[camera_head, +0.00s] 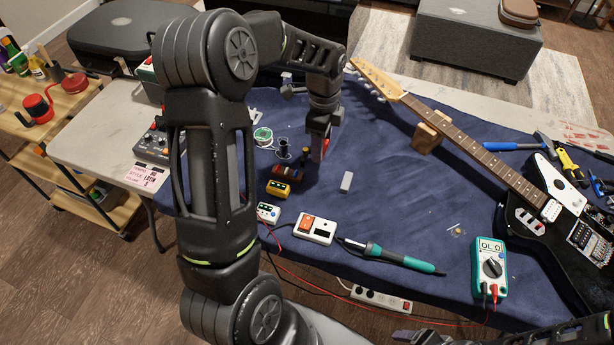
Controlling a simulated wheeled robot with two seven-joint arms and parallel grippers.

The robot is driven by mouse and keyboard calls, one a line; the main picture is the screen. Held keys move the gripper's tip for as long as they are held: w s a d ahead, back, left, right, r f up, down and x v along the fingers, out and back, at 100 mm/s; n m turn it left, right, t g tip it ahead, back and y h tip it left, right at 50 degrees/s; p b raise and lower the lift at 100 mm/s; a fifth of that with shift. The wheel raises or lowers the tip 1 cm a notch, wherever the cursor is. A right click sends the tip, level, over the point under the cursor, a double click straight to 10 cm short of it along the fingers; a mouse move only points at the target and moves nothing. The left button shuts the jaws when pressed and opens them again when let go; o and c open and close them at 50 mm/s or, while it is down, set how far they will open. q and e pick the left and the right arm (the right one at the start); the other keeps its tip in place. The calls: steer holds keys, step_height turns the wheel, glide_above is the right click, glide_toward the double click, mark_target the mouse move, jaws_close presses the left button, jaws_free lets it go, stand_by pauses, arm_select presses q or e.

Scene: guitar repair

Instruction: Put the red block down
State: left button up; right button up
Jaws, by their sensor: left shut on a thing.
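My left gripper (322,149) reaches over the blue cloth on the table, fingers pointing down. It is shut on the red block (326,146), of which only a narrow red strip shows between the fingers. I cannot tell whether the block touches the cloth or hangs just above it. Part of my right arm shows dark along the bottom right edge; its gripper (408,335) is mostly cut off there, so its jaws cannot be read.
A grey block (346,182) lies right of the left gripper. A soldering iron (390,256), multimeter (489,268) and guitar (545,215) lie nearer or right. Cloth between is clear.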

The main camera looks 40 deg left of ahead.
arm_select(q)
steer(key=shift+w+d, duration=0.1)
steer(key=shift+f, duration=0.1)
steer(key=shift+f, duration=0.4)
steer(key=p, duration=0.1)
glide_above(321, 176)
step_height(321, 176, down, 5)
steer(key=shift+f, duration=0.15)
steer(key=shift+f, duration=0.1)
step_height(321, 176, down, 3)
steer(key=shift+p, duration=0.4)
steer(key=shift+f, duration=0.25)
